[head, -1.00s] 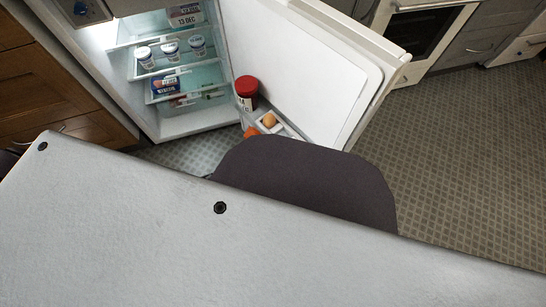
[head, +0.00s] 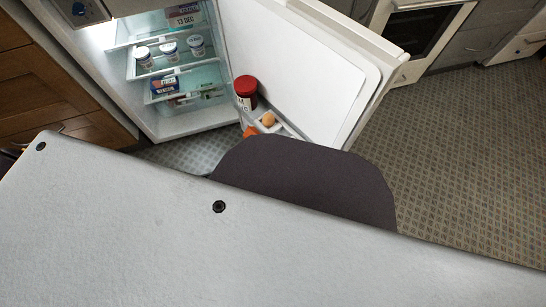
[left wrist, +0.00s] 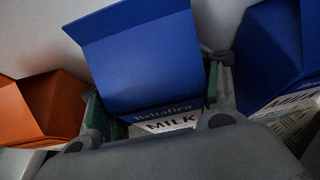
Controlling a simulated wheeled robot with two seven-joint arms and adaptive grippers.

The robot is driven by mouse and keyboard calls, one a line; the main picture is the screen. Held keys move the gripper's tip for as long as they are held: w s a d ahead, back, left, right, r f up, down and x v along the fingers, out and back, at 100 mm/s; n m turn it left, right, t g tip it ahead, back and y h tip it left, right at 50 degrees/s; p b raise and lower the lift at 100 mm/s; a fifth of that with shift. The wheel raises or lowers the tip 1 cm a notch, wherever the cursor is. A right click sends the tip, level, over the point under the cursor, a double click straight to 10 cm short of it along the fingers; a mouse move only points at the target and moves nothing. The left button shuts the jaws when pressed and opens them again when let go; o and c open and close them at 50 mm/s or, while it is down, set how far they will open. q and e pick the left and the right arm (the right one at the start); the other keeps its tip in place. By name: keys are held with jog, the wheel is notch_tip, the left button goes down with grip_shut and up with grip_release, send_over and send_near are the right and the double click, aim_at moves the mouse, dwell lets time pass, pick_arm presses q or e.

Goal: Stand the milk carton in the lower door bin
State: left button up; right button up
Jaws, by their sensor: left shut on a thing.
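In the left wrist view a blue milk carton (left wrist: 145,62) with a flat top fin and the word MILK fills the middle. My left gripper (left wrist: 158,92) is shut on it, with one finger on each side. The carton's lower part is hidden behind the gripper body, so I cannot tell whether it rests on anything. In the head view the open fridge door (head: 300,70) carries shelf items low down; the lower door bin, the held carton and my left gripper are hidden there. My right gripper is in neither view.
An orange carton (left wrist: 45,108) stands left of the held carton, and another blue carton (left wrist: 272,58) stands close on the right. A red-lidded jar (head: 245,86) and an egg (head: 268,119) sit on the door. Yoghurt pots (head: 169,48) stand inside the fridge.

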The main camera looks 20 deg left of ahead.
pick_arm(q)
jog(key=shift+w, duration=0.1)
jog(key=o, duration=1.6)
jog(key=shift+o, duration=0.2)
jog(key=shift+f, duration=0.1)
jog(key=shift+s+a, duration=0.1)
jog(key=shift+s, duration=0.15)
jog(key=v, duration=1.1)
jog(key=shift+s+a+r, duration=0.15)
jog(key=shift+a+r, duration=0.05)
jog(key=shift+r, duration=0.05)
